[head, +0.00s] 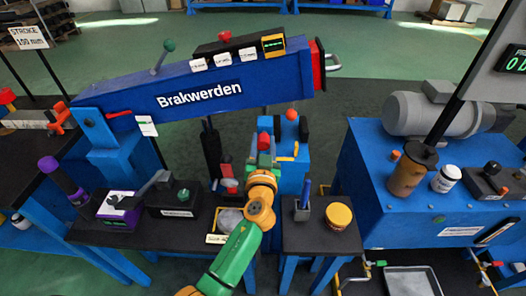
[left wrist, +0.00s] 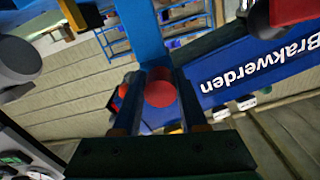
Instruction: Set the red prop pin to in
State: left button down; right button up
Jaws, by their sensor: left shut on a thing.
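A red round head, which I take to be the red prop pin (head: 264,141), shows at the tip of my left gripper (head: 264,158), beside a blue stand (head: 288,172). In the left wrist view the red head (left wrist: 160,92) sits between the two fingers of my left gripper (left wrist: 158,98), which is shut on it. The fingers and wrist hide the rest of the pin, so how deep it sits cannot be told. The blue boom (head: 200,90) marked Brakwerden runs above and behind. My right gripper is not in view.
A blue bench (head: 400,220) with a grey motor (head: 432,112) stands at the right.

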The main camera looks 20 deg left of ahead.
pick_arm(q)
jog(key=shift+c, duration=2.2)
grip_release()
jog(key=b+v, duration=0.1)
jog(key=v, duration=0.5)
jog(key=shift+s, duration=0.3)
jog(key=shift+s+d, duration=0.15)
jog(key=shift+s, duration=0.1)
